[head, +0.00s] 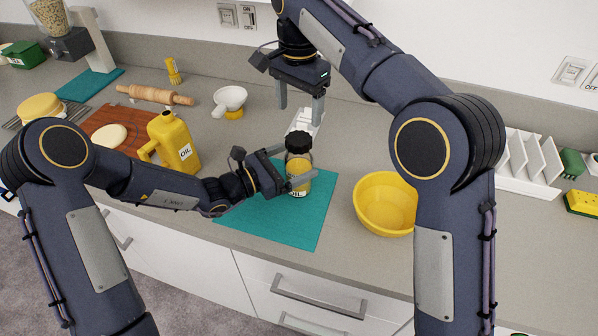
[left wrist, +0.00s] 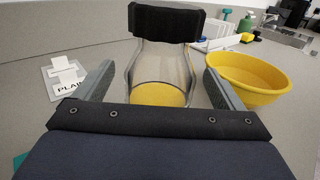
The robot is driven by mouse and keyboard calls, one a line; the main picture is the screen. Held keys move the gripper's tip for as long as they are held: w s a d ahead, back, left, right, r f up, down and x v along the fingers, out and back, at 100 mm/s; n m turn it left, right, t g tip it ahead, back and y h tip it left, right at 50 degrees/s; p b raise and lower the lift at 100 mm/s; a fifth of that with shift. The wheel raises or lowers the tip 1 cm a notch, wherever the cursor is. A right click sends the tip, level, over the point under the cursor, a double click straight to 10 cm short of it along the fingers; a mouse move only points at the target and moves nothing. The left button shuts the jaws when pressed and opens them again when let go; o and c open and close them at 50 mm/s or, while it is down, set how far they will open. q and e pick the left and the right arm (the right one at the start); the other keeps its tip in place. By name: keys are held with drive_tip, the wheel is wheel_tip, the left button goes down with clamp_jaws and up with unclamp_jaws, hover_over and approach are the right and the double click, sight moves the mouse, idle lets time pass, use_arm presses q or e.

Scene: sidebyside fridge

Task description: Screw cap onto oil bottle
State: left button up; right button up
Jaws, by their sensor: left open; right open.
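The oil bottle (head: 298,176) stands upright on a teal mat (head: 262,222), clear-walled with yellow oil and an oil label low on its side. A black cap (head: 298,142) sits on its top; I cannot tell how tightly. My left gripper (head: 292,175) is open at the bottle's body, and in the left wrist view the bottle (left wrist: 163,65) stands between its fingers (left wrist: 158,88), with the black cap (left wrist: 166,22) above. My right gripper (head: 299,104) is open and empty, pointing down above the cap and slightly behind it. A yellow oil can (head: 172,146) stands to the left.
A yellow bowl (head: 385,204) stands close on the right. A white funnel (head: 229,100), a rolling pin (head: 155,95) and a brown board (head: 113,128) lie behind and left. A white card stand (left wrist: 67,78) is behind the bottle. A white rack (head: 527,160) is far right.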

sight(305, 157)
use_arm(q)
drive_tip(key=shift+x, duration=1.5)
